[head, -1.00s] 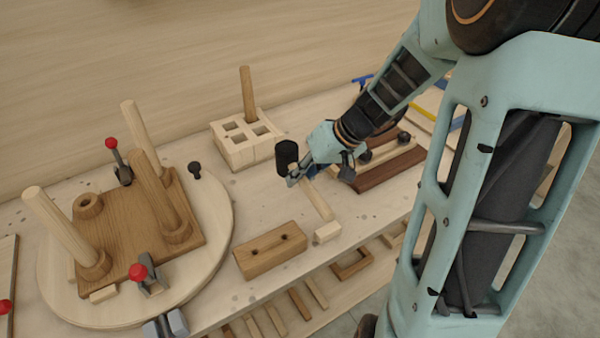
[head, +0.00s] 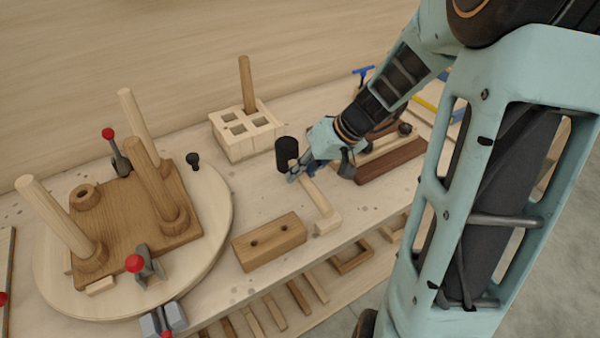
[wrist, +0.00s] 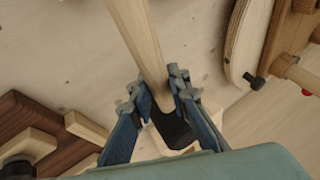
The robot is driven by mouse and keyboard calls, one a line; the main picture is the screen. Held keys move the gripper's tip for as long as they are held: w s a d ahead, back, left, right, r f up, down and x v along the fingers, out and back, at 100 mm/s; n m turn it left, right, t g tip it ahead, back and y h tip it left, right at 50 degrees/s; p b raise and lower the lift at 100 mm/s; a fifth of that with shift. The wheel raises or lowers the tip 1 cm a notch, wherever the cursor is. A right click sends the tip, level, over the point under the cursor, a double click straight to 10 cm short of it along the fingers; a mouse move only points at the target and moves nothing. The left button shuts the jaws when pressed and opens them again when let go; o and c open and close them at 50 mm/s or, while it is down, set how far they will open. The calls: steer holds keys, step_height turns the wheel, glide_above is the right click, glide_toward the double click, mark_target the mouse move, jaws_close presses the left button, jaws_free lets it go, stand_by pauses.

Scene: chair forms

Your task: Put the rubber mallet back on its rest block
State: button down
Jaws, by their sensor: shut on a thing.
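The rubber mallet has a black cylindrical head (head: 287,154) and a pale wooden handle (head: 319,194). My gripper (head: 298,173) is shut on the handle close to the head. In the wrist view, my gripper (wrist: 155,90) has its two fingers on either side of the handle (wrist: 137,35), with the black head (wrist: 174,128) between and below them.
A pale block with square holes (head: 247,132) holds an upright rod behind. A round board (head: 220,215) with legs and red-knobbed clamps fills the left. A dark wooden base (head: 392,160) is at right.

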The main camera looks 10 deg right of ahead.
steer(key=shift+f+b, duration=1.8)
steer(key=shift+b, duration=0.15)
steer(key=c, duration=1.8)
jaws_free()
steer(key=shift+o, duration=0.2)
